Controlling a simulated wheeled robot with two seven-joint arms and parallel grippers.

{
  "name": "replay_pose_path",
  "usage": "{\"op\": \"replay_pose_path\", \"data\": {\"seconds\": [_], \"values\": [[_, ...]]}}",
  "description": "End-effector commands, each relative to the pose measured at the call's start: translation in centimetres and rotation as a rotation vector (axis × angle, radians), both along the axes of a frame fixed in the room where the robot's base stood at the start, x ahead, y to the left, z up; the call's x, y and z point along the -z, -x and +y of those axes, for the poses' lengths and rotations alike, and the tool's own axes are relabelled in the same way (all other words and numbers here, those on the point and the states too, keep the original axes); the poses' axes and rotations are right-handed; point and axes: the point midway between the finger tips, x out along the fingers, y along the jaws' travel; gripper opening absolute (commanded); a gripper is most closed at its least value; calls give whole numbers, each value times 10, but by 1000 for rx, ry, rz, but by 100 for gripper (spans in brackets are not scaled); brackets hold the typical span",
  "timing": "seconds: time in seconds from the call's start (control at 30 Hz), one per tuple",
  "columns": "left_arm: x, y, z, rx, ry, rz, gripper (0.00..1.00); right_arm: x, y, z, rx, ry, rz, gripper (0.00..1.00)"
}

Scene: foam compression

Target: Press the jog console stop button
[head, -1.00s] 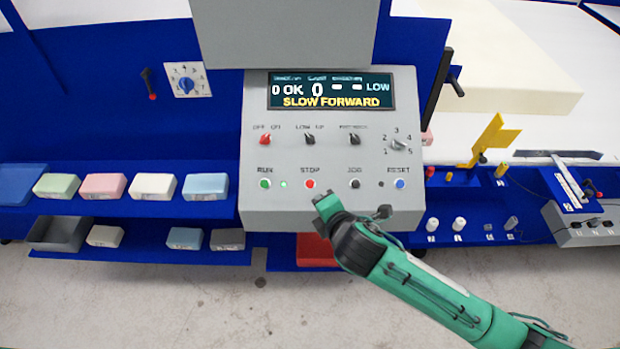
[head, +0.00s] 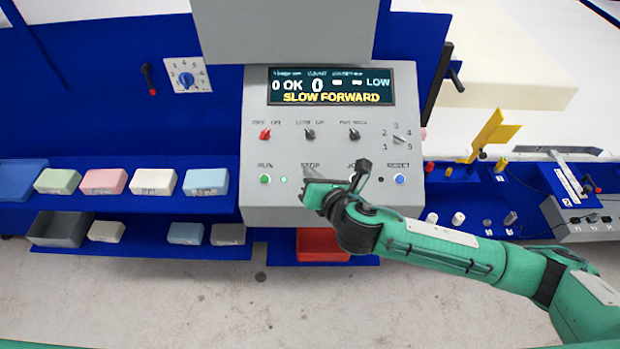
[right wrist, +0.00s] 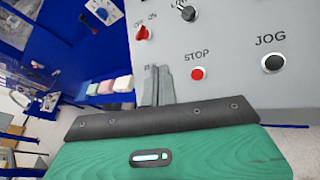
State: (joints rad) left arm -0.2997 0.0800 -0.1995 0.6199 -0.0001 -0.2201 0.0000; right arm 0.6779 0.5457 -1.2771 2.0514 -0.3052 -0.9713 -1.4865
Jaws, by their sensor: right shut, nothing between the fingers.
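The jog console (head: 330,115) is a grey box with a screen reading "SLOW FORWARD". In the right wrist view its red stop button (right wrist: 197,74) sits below the STOP label, between my closed fingers and the black JOG button (right wrist: 272,63). My right gripper (head: 308,190) is shut and empty in front of the lower panel and hides the stop button in the head view. Its fingertips (right wrist: 158,70) appear just left of the red button in the right wrist view; I cannot tell whether they touch the panel. My left gripper is not in view.
Coloured foam blocks (head: 153,181) line the left shelf. A red tray (head: 320,246) lies below the console.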

Motion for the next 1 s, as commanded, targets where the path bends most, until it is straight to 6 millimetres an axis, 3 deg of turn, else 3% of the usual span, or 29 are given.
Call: {"op": "replay_pose_path", "data": {"seconds": [0.6,1.0], "values": [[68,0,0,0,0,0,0,58,-32,0,2,-1,0,0],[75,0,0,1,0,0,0,74,-45,0,1,-2,0,0]]}}
